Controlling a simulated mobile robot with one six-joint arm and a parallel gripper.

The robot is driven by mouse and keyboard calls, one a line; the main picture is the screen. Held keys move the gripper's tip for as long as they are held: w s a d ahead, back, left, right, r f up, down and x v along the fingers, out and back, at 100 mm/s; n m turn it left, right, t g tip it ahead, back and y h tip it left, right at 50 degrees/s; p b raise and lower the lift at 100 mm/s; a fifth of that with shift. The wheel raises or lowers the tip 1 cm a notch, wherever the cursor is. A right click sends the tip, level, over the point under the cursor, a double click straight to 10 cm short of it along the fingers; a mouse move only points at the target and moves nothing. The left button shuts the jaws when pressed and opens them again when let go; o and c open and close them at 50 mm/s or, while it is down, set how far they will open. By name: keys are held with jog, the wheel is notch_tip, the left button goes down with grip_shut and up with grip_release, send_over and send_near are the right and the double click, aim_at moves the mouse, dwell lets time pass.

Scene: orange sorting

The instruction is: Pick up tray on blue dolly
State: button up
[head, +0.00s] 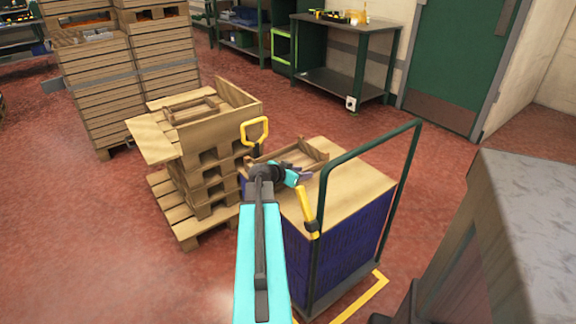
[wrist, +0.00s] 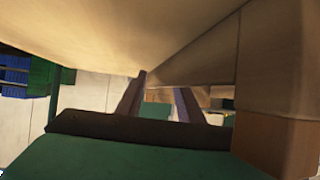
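The shallow wooden tray (head: 318,155) lies on the wooden top (head: 358,185) of the blue dolly (head: 345,245), toward its far left part. My gripper (head: 303,176) is just at the near side of the tray, low over the dolly top. In the wrist view my gripper (wrist: 161,100) shows two dark fingers with a gap between them; it is open and nothing is clearly held. A wooden wall, apparently the tray (wrist: 277,60), fills the right of that view, close beside the fingers. Whether they touch it cannot be told. My arm hides part of the tray.
The dolly's green handle frame (head: 321,190) rises at its right side. A stack of pallets with wooden boards (head: 215,130) stands close at the left, with a yellow handle (head: 254,123) at its right. A grey block (head: 530,220) is at the right. Red floor is clear beyond the dolly.

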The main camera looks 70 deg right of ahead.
grip_shut()
jog(key=shift+r, duration=0.1)
jog(key=shift+r, duration=0.7)
jog(key=shift+w+a+r, duration=0.15)
jog(key=shift+a+r, duration=0.05)
jog(key=shift+r, duration=0.3)
jog(key=shift+w+a+r, duration=0.15)
jog(key=shift+a+r, duration=0.05)
jog(key=shift+r, duration=0.3)
jog(key=w+a, duration=0.3)
jog(key=w+a+r, duration=0.1)
jog(key=w+a, duration=0.2)
jog(key=a, duration=0.1)
jog(key=w+a+b, duration=0.1)
jog(key=w+a, duration=0.3)
jog(key=shift+r, duration=0.2)
